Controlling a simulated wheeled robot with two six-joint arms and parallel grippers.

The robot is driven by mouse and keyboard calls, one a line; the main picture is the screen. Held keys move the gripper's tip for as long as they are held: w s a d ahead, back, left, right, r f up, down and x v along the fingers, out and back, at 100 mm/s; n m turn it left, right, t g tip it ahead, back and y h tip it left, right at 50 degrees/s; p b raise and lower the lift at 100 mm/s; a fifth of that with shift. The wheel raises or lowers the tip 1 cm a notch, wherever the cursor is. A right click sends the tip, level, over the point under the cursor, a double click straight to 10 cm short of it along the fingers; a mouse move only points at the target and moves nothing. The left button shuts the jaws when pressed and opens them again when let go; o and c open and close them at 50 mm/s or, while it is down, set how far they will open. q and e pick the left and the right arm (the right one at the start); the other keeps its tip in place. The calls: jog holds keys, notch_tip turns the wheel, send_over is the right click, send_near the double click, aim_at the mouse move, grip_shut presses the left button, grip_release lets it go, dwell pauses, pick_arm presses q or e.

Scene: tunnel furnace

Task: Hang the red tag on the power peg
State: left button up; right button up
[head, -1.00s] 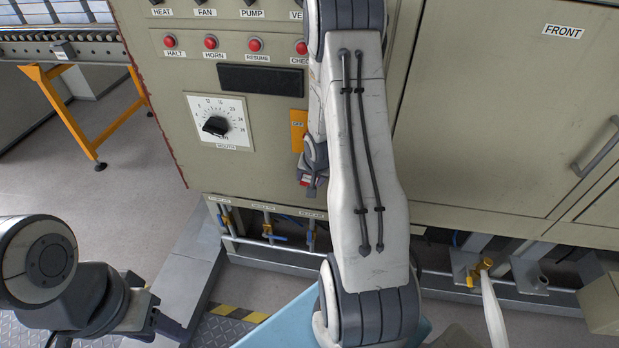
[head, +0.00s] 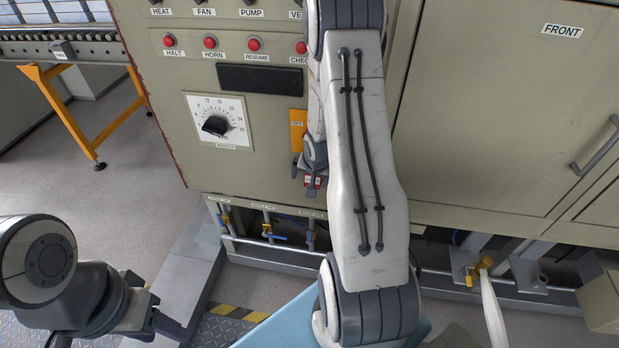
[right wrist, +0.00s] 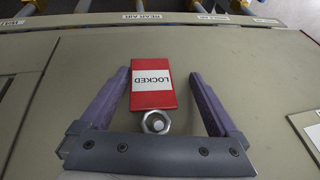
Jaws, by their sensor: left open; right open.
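The red tag (right wrist: 153,88), with a white LOCKED label, shows between the two spread fingers of my right gripper (right wrist: 155,85) in the right wrist view. Clear gaps separate it from both fingers. The hex-headed metal peg (right wrist: 156,122) overlaps the tag's edge nearest the palm; the tag appears to hang from it, but its hole is hidden.
The beige control panel (head: 270,172) has red buttons, a dial (head: 214,125) and a dark display (head: 259,79). Pipes with valves (head: 268,230) run below it. A large cabinet door (head: 500,110) with a handle is to the right. My right arm blocks the middle.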

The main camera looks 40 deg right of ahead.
jog(key=p+v, duration=0.3)
jog(key=v, duration=0.7)
jog(key=shift+s+r+p, duration=0.15)
jog(key=shift+p, duration=0.2)
jog(key=s+a+r+n+g+y, duration=0.1)
jog(key=a+r+n, duration=0.2)
jog(key=a, duration=0.4)
jog(key=s+a+r+n+p, duration=0.1)
jog(key=a+r+n, duration=0.2)
jog(key=a, duration=0.4)
jog(key=s+a+r+n+g+y, duration=0.1)
jog(key=a+r+n, duration=0.25)
jog(key=a, duration=0.35)
jog(key=s+a+r+n+g, duration=0.1)
jog(key=s+a+r+n, duration=0.1)
jog(key=s+a, duration=0.2)
jog(key=s+a+r+n, duration=0.2)
jog(key=s+a+n, duration=0.1)
jog(key=s, duration=0.4)
jog(key=s+a+r+n+g+y, duration=0.1)
jog(key=s+a+r+n, duration=0.1)
jog(key=s+a, duration=0.3)
jog(key=shift+s+n+g+p, duration=0.15)
jog(key=shift+n+g+p, duration=0.15)
jog(key=shift+n+p, duration=0.25)
